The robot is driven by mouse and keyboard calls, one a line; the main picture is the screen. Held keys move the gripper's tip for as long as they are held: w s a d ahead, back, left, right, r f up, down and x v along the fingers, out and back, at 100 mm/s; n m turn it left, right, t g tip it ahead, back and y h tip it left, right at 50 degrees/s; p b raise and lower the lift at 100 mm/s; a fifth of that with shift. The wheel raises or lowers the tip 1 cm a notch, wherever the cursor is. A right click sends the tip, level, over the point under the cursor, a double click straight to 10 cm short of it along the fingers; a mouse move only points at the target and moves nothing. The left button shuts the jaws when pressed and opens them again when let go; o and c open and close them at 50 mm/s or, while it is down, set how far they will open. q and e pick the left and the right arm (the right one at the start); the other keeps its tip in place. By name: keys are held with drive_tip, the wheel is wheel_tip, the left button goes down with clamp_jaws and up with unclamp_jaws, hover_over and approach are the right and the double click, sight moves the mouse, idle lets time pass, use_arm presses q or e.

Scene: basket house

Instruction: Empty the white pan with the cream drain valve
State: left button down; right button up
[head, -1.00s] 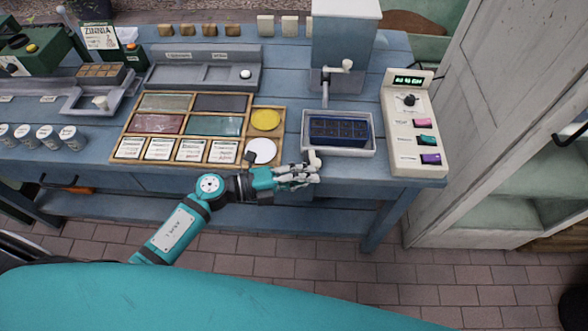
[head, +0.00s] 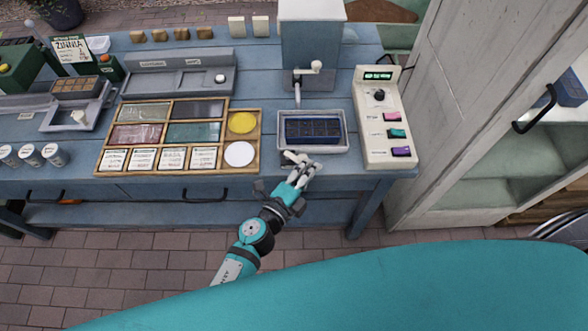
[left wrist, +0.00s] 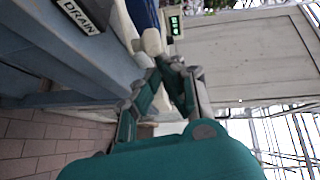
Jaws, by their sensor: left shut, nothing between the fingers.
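The white pan (head: 313,148) sits near the table's front edge in the head view, with a dark blue celled tray (head: 313,129) in it. I cannot tell whether it holds water. My left gripper (head: 303,165) is shut and empty just in front of the pan, pointing up toward the table edge. In the left wrist view the cream drain valve knob (left wrist: 152,42) is just beyond the fingertips (left wrist: 170,65); I cannot tell whether they touch. The fingers partly hide the valve in the head view. My right gripper is not in view.
A tap with a cream handle (head: 317,67) stands behind the pan. A control panel (head: 386,120) is right of it, and a wooden sectioned tray (head: 257,140) is left. A white cabinet (head: 450,110) stands at the right. The floor in front of the table is clear.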

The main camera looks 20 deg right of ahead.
use_arm(q)
drive_tip(key=shift+w+d, duration=0.1)
drive_tip(key=shift+d, duration=0.25)
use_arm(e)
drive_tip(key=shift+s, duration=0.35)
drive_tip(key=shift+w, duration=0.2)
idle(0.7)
